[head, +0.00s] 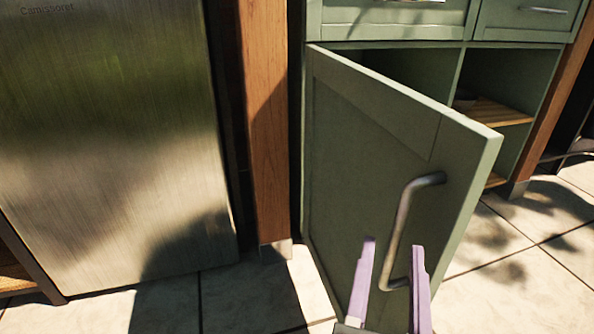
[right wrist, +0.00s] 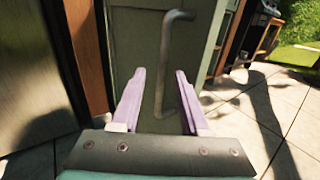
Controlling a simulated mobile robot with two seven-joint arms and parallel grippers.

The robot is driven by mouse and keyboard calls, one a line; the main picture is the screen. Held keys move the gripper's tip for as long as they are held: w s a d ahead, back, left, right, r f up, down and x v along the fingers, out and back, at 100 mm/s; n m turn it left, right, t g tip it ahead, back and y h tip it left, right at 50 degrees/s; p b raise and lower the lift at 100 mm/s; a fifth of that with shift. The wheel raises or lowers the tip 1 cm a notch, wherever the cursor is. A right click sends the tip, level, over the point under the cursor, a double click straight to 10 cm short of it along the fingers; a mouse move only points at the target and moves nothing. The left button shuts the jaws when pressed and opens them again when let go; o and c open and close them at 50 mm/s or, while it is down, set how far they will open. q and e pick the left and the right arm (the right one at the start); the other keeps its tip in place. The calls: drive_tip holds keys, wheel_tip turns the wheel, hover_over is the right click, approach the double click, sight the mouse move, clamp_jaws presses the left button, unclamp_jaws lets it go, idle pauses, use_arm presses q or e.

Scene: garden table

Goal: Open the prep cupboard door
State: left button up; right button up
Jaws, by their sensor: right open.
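The green prep cupboard door (head: 375,160) stands swung well open on its left edge, showing the cupboard's inside behind it. A grey metal bar handle (head: 402,220) runs up the door near its free edge. My right gripper (head: 393,246) is open in front of the door, its two purple fingers on either side of the handle's lower part in the picture. In the right wrist view the handle (right wrist: 168,65) passes between the open fingers. I cannot tell whether the fingers touch it. My left gripper is not in view.
A steel fridge-like panel (head: 110,150) stands to the left, beside a wooden post (head: 268,130). The open cupboard has wooden shelves (head: 490,112) on the right. Drawers (head: 525,18) sit above. Tiled floor (head: 520,270) is free at the right.

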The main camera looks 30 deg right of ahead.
drive_tip(key=v, duration=0.6)
drive_tip(key=shift+p, duration=0.3)
drive_tip(key=shift+s, duration=0.1)
drive_tip(key=s+d+r+m+g+y+p, duration=0.1)
drive_tip(key=s+d+r+m+g+p, duration=0.2)
drive_tip(key=r+m+p, duration=0.55)
drive_tip(key=s+d+r+m+g+y+p, duration=0.15)
drive_tip(key=d+r+m+g+p, duration=0.35)
drive_tip(key=p, duration=0.7)
drive_tip(key=s+d+r+m+g+y+p, duration=0.1)
drive_tip(key=s+d+r+m+g+p, duration=0.2)
drive_tip(key=r+p, duration=0.65)
drive_tip(key=a+r+m+y+p, duration=0.3)
drive_tip(key=r+p, duration=0.5)
drive_tip(key=r, duration=0.2)
drive_tip(key=w+a+r+m+t+y+p, duration=0.1)
drive_tip(key=a+r+m+y+p, duration=0.2)
drive_tip(key=r+p, duration=0.65)
drive_tip(key=a+r+m+y+p, duration=0.2)
drive_tip(key=r+m+y+p, duration=0.1)
drive_tip(key=r+p, duration=0.65)
wheel_tip(320, 180, up, 35)
drive_tip(key=p, duration=3.3)
